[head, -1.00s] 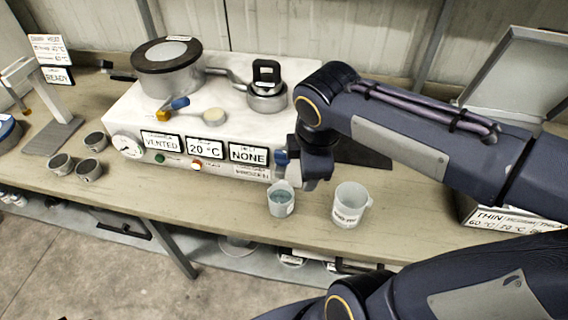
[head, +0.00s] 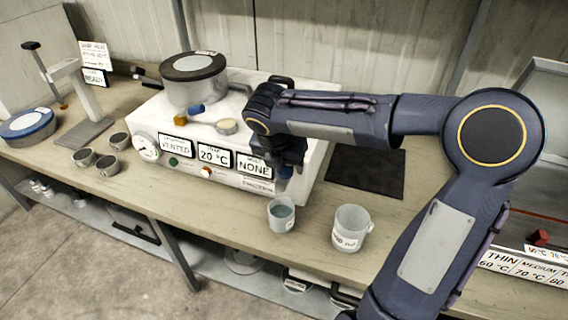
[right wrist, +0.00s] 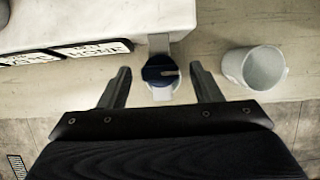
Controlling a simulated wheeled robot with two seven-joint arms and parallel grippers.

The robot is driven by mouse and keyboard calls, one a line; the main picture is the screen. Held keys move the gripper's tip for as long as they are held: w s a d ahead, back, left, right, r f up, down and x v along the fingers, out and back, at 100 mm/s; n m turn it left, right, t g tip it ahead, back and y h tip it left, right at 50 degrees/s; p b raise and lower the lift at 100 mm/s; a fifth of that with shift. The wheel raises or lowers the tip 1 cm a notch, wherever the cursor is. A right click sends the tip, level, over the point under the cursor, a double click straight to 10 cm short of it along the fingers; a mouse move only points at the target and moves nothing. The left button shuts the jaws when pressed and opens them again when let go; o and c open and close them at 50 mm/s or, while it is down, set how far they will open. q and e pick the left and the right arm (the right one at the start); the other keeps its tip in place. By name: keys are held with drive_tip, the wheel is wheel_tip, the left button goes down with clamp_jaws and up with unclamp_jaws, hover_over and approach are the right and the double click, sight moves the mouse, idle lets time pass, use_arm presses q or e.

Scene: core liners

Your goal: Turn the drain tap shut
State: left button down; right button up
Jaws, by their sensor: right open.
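The drain tap, with a blue handle (head: 284,172), sits at the lower right front of the white machine (head: 320,150). In the right wrist view the round blue handle (right wrist: 158,68) has a pale bar across it. My right gripper (head: 281,160) is above the tap in the head view, with its fingertips partly hidden. In the right wrist view my open right gripper (right wrist: 160,70) has one finger on each side of the handle, with gaps showing. A small cup (head: 281,214) with bluish liquid stands below the tap. My left gripper is not in view.
A larger clear jug (head: 350,227) stands right of the cup, near the bench's front edge. A dark mat (head: 366,173) lies right of the machine. Several small dark-filled cups (head: 108,165) stand on the left.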

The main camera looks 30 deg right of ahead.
drive_tip(key=shift+d+f, duration=0.1)
drive_tip(key=shift+f, duration=0.2)
drive_tip(key=c, duration=1)
